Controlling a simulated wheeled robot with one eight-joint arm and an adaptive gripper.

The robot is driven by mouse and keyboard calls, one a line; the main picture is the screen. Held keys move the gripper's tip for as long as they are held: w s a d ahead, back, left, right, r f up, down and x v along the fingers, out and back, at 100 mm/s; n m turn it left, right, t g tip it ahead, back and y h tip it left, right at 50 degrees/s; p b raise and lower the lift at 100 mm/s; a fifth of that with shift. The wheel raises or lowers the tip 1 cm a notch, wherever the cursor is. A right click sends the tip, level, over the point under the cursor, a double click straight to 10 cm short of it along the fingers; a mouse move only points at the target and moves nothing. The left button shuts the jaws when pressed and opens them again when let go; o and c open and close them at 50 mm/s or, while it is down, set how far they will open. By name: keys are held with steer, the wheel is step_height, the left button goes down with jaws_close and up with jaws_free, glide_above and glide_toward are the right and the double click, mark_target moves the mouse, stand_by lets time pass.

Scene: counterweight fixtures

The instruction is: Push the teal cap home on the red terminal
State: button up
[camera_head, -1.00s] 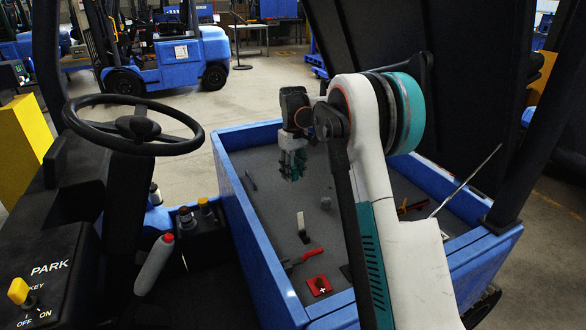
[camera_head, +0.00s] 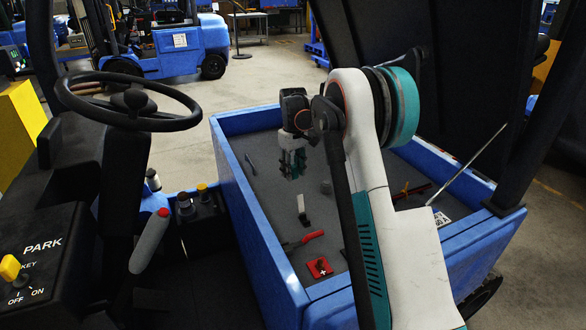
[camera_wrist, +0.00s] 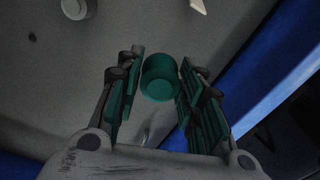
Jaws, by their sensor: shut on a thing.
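My gripper (camera_head: 292,164) hangs above the grey floor of the blue-walled bay in the head view. In the wrist view its fingers (camera_wrist: 158,88) are closed on both sides of the teal cap (camera_wrist: 160,80), a short round cylinder. In the head view the cap cannot be told apart from the teal finger pads. The red terminal (camera_head: 319,267), a small red square with a plus sign, is at the bay's near end, below and slightly right of my gripper in the picture and well apart from it. I cannot make out the terminal in the wrist view.
The blue bay wall (camera_head: 262,235) runs along the left. On the bay floor are a red-handled tool (camera_head: 303,241), an upright pale piece on a dark base (camera_head: 301,208) and a grey cylinder (camera_head: 326,187). A thin rod (camera_head: 465,166) leans at the right. The steering wheel (camera_head: 130,108) is left.

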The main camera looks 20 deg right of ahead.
steer(key=shift+s+a, duration=1.15)
steer(key=shift+s, duration=5.55)
glide_above(321, 261)
steer(key=shift+f+b, duration=2.4)
steer(key=shift+f, duration=0.6)
steer(key=shift+f, duration=0.15)
steer(key=shift+f+b, duration=1)
steer(key=shift+f, duration=0.1)
steer(key=shift+f+b, duration=0.3)
steer(key=shift+f, duration=0.1)
